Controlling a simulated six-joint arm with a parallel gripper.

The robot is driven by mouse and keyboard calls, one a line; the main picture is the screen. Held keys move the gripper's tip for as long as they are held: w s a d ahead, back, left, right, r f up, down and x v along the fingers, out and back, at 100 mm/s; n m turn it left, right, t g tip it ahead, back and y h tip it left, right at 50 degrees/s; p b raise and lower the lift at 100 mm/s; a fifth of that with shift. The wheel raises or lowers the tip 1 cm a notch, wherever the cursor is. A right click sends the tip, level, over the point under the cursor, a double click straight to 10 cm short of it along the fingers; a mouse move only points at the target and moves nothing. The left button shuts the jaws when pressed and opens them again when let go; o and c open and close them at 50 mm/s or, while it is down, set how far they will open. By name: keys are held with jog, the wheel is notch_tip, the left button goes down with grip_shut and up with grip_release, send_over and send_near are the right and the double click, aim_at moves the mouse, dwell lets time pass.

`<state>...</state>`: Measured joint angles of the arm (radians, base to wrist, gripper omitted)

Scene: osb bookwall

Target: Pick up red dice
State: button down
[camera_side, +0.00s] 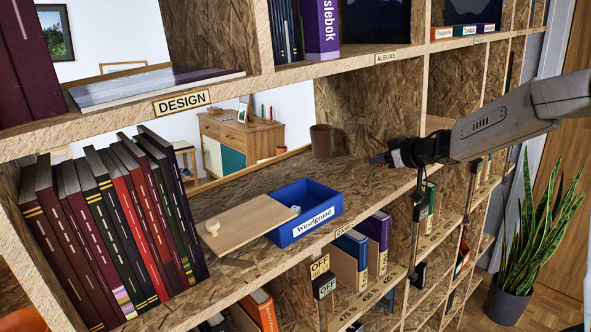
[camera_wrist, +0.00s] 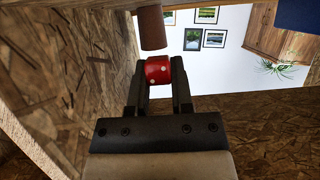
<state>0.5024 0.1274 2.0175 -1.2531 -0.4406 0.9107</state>
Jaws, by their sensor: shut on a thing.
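The red dice (camera_wrist: 158,70) with white dots is between my gripper's two black fingers (camera_wrist: 160,84) in the wrist view. My gripper is shut on it. In the side view my gripper (camera_side: 378,159) is at the right part of the OSB shelf, to the right of the blue box (camera_side: 291,232); a small bit of red shows at its tip. Whether the dice touches the shelf cannot be told. A small white thing lies inside the blue box, which is labelled "Wuselgrund".
A wooden lid with a knob (camera_side: 239,223) leans on the box's left side. A brown cup (camera_side: 321,141) stands behind my gripper. A row of books (camera_side: 120,215) fills the shelf's left. An upper shelf board (camera_side: 300,72) hangs overhead; upright panels bound the compartment.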

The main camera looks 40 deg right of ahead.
jog(key=shift+r, duration=2.45)
jog(key=shift+a, duration=0.1)
